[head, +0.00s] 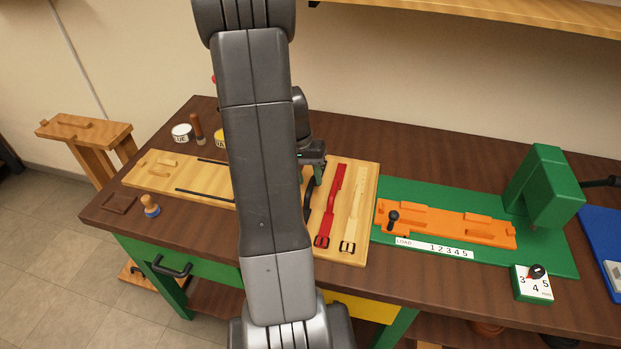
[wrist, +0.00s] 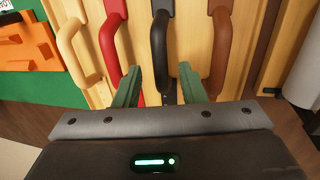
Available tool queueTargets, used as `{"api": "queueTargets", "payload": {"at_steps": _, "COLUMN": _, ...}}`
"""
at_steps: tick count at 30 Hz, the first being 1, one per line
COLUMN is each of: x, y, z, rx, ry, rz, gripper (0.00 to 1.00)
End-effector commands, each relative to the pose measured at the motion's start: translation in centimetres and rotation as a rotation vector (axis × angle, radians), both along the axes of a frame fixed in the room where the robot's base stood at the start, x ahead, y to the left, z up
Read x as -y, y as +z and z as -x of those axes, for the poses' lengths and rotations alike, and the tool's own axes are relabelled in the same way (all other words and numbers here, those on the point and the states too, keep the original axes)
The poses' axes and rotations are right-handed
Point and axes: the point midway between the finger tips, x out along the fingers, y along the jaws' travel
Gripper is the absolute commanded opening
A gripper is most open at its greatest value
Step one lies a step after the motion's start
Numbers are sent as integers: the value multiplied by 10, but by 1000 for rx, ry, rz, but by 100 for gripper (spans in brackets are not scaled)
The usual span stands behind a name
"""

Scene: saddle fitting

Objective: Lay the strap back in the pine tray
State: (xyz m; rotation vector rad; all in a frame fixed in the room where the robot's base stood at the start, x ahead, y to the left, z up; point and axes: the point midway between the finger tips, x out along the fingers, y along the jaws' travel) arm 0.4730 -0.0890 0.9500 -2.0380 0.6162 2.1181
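The pine tray (head: 371,169) lies on the bench, partly hidden behind my arm. In it lie a red strap (head: 332,205), a cream strap (head: 354,205) and a black strap (head: 308,199). The wrist view shows the cream (wrist: 80,50), red (wrist: 111,45), black (wrist: 159,50) and brown (wrist: 218,50) straps side by side, each with a raised loop. The brown one is hidden in the head view. My gripper (wrist: 162,80) is open over the tray, its green fingers apart on either side of the black strap, with gaps visible. Whether the black strap rests fully in the tray I cannot tell.
A green press (head: 545,185) with an orange fixture (head: 445,224) stands right of the tray. A dial block (head: 533,283) sits at the front edge. A pine board (head: 160,172), tins and a stamp (head: 150,205) are at left. A shelf (head: 480,15) hangs above.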

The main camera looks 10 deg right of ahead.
Motion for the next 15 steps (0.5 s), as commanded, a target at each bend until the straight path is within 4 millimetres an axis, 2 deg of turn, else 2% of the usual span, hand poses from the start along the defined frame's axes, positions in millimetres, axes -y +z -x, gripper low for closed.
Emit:
{"api": "queueTargets", "payload": {"at_steps": 1, "x": -2, "y": 17, "z": -1, "rx": 2, "ry": 1, "rz": 0, "gripper": 37}}
{"api": "queueTargets", "payload": {"at_steps": 6, "x": -8, "y": 46, "z": -3, "rx": 1, "ry": 2, "rz": 1, "gripper": 37}}
{"api": "queueTargets", "payload": {"at_steps": 15, "x": -14, "y": 78, "z": -6, "rx": 1, "ry": 1, "rz": 0, "gripper": 37}}
